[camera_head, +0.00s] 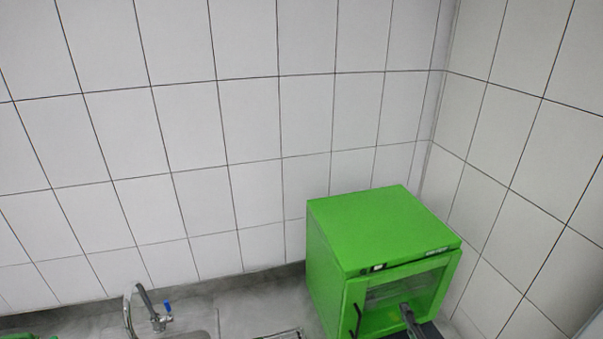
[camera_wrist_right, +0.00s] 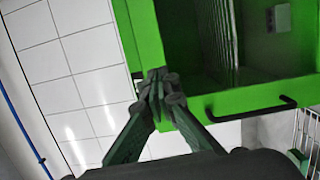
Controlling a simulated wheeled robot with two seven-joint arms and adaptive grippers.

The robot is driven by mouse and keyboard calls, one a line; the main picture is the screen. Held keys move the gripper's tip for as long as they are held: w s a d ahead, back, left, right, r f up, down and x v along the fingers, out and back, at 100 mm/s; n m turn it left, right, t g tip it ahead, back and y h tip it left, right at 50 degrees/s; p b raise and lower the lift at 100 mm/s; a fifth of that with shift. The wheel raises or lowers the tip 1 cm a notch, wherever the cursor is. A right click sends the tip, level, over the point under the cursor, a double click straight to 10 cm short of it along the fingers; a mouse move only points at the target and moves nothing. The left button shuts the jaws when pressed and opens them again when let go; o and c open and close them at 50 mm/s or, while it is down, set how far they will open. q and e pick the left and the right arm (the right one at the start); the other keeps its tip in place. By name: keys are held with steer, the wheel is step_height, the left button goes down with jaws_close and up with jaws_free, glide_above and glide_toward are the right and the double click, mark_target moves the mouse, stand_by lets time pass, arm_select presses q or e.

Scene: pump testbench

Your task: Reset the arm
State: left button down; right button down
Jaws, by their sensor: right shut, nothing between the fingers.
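My right gripper (camera_head: 408,314) shows at the bottom of the head view, in front of the glass window of a green box-shaped cabinet (camera_head: 375,230). In the right wrist view its two fingers (camera_wrist_right: 158,84) are together, with nothing between them. The fingertips overlap the green frame (camera_wrist_right: 145,35) in that view; I cannot tell whether they touch it. A black bar handle (camera_wrist_right: 248,109) lies to the right of the fingers, apart from them. My left gripper is not in view.
A sink (camera_head: 195,322) with a curved tap (camera_head: 140,305) stands left of the cabinet on a grey counter (camera_head: 265,294). Tiled walls close off the back and right. A wire rack (camera_wrist_right: 308,130) shows at the right of the wrist view.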

steer(key=s+d+f+m+g+h, duration=0.3)
steer(key=s+d+f+m, duration=0.2)
steer(key=f+m, duration=0.15)
steer(key=s+d+f+m+g+h, duration=0.25)
steer(key=s+d+f+m, duration=0.2)
steer(key=f, duration=0.35)
steer(key=s+a+f+m+g+y, duration=0.15)
steer(key=s+f+m+g, duration=0.35)
steer(key=s, duration=0.5)
steer(key=s+a+f+m+g+y, duration=0.1)
steer(key=s+a+f+m+g, duration=0.2)
steer(key=s+f, duration=0.55)
steer(key=s+f+g+y+b, duration=0.2)
steer(key=f+b, duration=0.8)
steer(key=f, duration=2.9)
steer(key=s+f+g+b, duration=0.1)
steer(key=s+f+b, duration=0.3)
steer(key=s+f, duration=0.6)
steer(key=s+f+b, duration=0.5)
steer(key=s+f, duration=0.6)
steer(key=f, duration=0.5)
steer(key=shift+a+f+n+g+h, duration=0.15)
steer(key=shift+f+n+g+h, duration=0.2)
steer(key=shift+n+h, duration=0.05)
